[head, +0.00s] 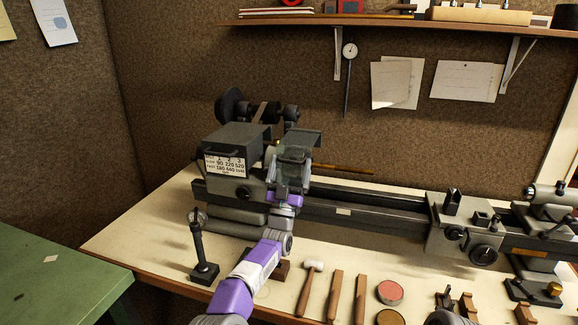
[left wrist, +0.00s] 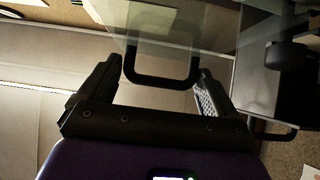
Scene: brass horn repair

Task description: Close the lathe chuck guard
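The chuck guard (head: 294,154), a clear panel with dark edges, is at the right side of the lathe headstock (head: 232,172). How far it is swung down is hard to tell. In the left wrist view the clear panel (left wrist: 185,32) spans the top, with its black U-shaped handle (left wrist: 162,80) below. My left gripper (left wrist: 160,72) is open, its two fingers on either side of the handle. Whether they touch it is unclear. My right gripper does not show clearly.
The lathe bed (head: 345,208) runs right to the carriage (head: 466,232) and tailstock (head: 552,205). A black stand (head: 203,270) is left of my arm. A mallet (head: 312,275), wooden-handled tools (head: 334,296) and a round red tin (head: 390,292) lie on the bench front.

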